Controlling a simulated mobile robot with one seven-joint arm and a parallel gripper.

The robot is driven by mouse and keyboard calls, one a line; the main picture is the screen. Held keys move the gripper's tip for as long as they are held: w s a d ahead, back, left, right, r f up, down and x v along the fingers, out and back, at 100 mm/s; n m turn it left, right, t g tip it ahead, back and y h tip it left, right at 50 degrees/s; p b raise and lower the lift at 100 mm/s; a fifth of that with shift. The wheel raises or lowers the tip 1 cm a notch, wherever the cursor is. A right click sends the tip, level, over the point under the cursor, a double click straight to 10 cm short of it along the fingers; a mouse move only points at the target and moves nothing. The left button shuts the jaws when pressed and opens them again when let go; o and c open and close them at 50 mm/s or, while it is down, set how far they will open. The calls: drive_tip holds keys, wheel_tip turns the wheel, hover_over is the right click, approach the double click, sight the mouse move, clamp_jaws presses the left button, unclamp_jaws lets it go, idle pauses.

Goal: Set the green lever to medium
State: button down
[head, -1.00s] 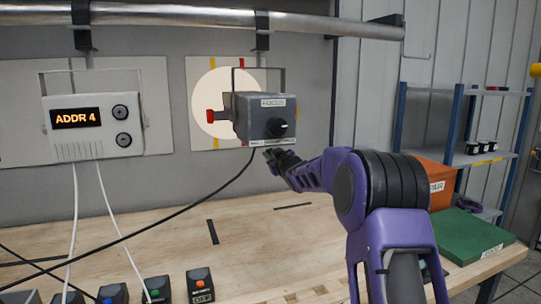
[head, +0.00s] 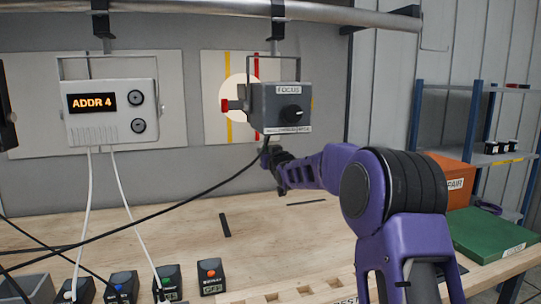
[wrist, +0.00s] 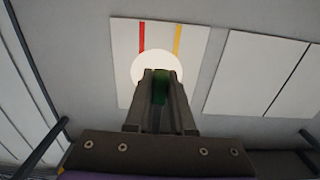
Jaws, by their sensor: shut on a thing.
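My gripper (head: 267,152) is just under the box, seen small in the head view. In the wrist view my gripper (wrist: 160,76) is shut on the green lever (wrist: 160,88), which shows between the fingers. The lever is hidden in the head view. A pale round light spot (wrist: 152,60) falls on the striped board (wrist: 190,62).
A white unit (head: 112,112) reading ADDR 4 hangs at left with two white cables. A black cable runs from the box across the wooden bench (head: 180,235). Several small button boxes stand at the front. An orange bin (head: 459,182) and green case (head: 492,235) are at right.

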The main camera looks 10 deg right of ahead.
drive_tip(key=c, duration=0.8)
unclamp_jaws()
drive_tip(key=shift+o, duration=0.2)
drive_tip(key=shift+s, duration=0.15)
drive_tip(key=s+d, duration=0.1)
drive_tip(key=s, duration=0.7)
drive_tip(key=s+d, duration=0.2)
drive_tip(key=s, duration=0.7)
drive_tip(key=shift+d, duration=0.25)
drive_tip(key=shift+w, duration=0.1)
